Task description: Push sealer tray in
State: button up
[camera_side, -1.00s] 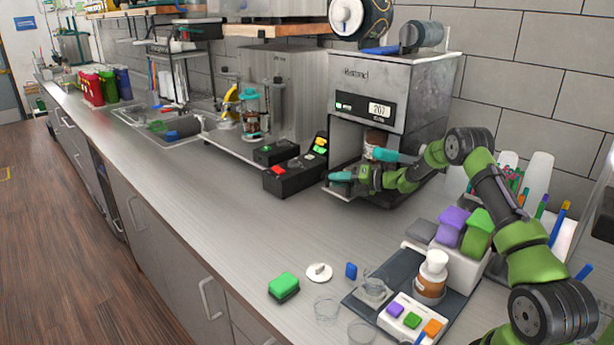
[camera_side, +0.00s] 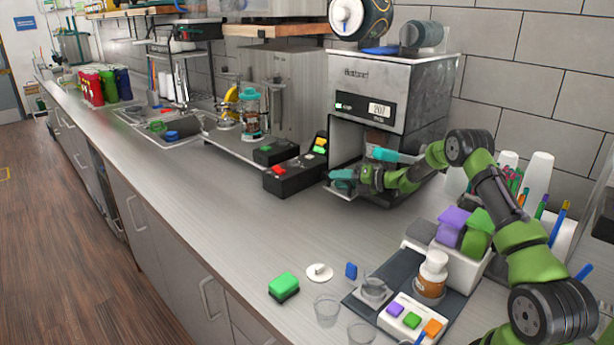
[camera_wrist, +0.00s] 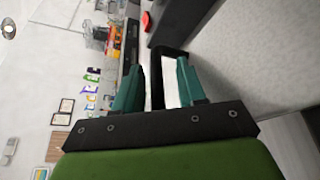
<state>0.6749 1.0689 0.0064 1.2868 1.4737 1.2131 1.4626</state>
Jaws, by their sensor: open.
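The sealer (camera_side: 410,88) is a grey metal machine with a lit display, standing against the tiled wall. Its tray (camera_side: 341,191) shows as a thin plate edge at the opening's lower left; my gripper covers much of it. A brown cup (camera_side: 377,138) is partly visible inside the opening, behind my gripper. My gripper (camera_side: 362,166) is at the front of the opening with its teal fingers spread apart. In the wrist view the open fingers (camera_wrist: 158,88) stand on either side of a dark loop-shaped bar (camera_wrist: 173,52), probably the tray's handle. Contact cannot be told.
A black control box (camera_side: 290,176) with coloured buttons stands left of the sealer. A dark mat (camera_side: 405,262) with a bottle and blocks lies in front at the right. The counter's middle is clear.

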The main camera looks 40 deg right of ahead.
jog(key=a, duration=1.7)
jog(key=shift+a, duration=0.15)
jog(key=v, duration=1.2)
jog(key=s+a+r+n+g+y, duration=0.2)
jog(key=s+a+n+g, duration=0.6)
jog(key=n, duration=1.1)
jog(key=shift+s+a+y, duration=0.5)
jog(key=shift+s+a, duration=0.95)
jog(key=shift+a, duration=0.25)
jog(key=shift+g, duration=0.3)
